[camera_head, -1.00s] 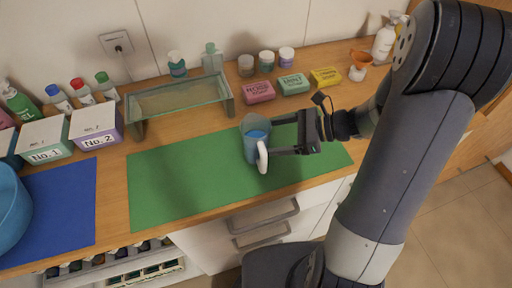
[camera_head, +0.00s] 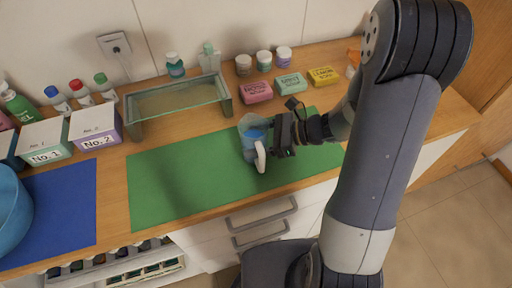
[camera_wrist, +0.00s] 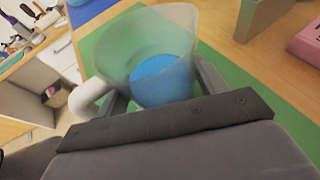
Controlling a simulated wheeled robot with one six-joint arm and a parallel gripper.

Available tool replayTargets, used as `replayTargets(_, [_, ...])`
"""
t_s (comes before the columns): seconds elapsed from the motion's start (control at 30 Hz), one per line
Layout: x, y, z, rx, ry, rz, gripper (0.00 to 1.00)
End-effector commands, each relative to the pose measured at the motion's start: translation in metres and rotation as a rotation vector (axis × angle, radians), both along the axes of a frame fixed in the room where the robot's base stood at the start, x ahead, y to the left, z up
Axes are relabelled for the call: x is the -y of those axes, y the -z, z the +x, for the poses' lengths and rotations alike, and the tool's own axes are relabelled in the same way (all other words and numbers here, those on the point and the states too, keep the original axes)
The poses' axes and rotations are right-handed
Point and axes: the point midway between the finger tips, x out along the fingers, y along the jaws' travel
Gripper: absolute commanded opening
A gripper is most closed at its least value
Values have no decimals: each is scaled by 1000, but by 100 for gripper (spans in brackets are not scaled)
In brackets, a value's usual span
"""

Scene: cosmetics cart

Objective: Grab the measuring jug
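The measuring jug (camera_head: 249,129) is a translucent grey cup with blue inside and a white handle. It stands upright on the green mat (camera_head: 165,185) in the head view. In the wrist view the jug (camera_wrist: 150,45) fills the space in front of my gripper (camera_wrist: 160,95), with its handle at the lower left. My gripper (camera_head: 268,139) is at the jug's right side, its fingers reaching along either side of the body. The fingers are spread; firm contact on both sides does not show. The fingertips are partly hidden by the jug.
A glass-topped stand (camera_head: 178,102) is behind the mat. Pink (camera_head: 257,92), green (camera_head: 290,83) and yellow (camera_head: 323,76) soap boxes stand behind the jug. A blue bowl (camera_head: 10,212) and numbered boxes are at the left. The mat left of the jug is clear.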

Motion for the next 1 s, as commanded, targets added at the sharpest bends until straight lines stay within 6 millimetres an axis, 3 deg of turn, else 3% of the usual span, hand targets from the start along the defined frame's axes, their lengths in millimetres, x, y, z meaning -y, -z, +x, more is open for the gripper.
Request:
replayTargets(0.33, [0,0,0,1,0,0,32])
replayTargets(0.73, [0,-4,0,2,0,1,32])
replayTargets(1.0, [0,-20,1,5,0,1,32])
